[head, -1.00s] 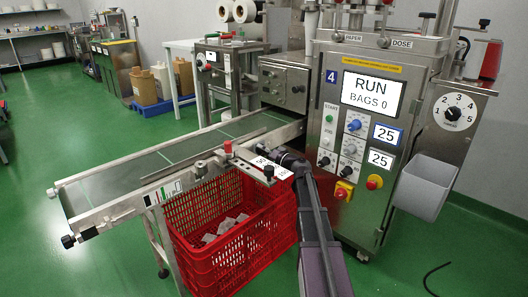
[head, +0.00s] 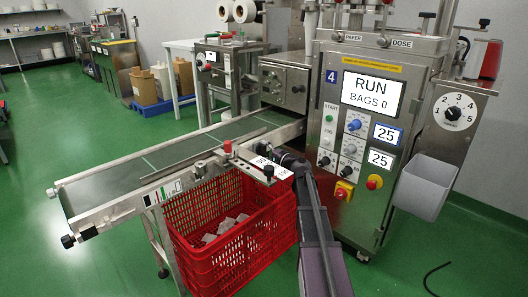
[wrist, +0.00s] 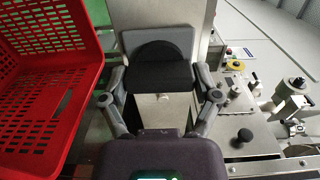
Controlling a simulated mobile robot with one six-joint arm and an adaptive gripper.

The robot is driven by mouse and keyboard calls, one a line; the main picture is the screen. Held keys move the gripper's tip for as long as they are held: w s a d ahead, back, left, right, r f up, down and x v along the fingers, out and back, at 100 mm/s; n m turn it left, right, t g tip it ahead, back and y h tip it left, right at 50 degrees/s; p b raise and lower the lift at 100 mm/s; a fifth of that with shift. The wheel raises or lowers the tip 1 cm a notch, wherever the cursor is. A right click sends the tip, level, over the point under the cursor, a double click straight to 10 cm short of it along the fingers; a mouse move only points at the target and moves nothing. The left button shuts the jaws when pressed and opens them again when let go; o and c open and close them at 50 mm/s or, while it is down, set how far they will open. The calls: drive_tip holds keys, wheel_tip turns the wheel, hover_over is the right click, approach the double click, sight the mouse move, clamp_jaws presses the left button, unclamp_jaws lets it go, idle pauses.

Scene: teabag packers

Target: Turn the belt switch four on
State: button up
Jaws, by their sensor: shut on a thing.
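Packer four (head: 412,82) has a blue 4 plate and a display (head: 371,91) reading RUN, BAGS 0. Its conveyor belt (head: 110,180) runs out to the left, with pale cross lines on it. A small white label (head: 262,163) sits at the belt's near side, partly covered by my gripper (head: 284,164).
A red crate (head: 187,239) with several teabags stands under the belt, close to my arm; it fills the left of the wrist view (wrist: 47,88). Green floor is open at the left.

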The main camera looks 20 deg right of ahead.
drive_tip(key=shift+w, duration=0.1)
idle(0.3)
drive_tip(key=o, duration=1)
drive_tip(key=shift+c, duration=0.2)
drive_tip(key=v, duration=1.2)
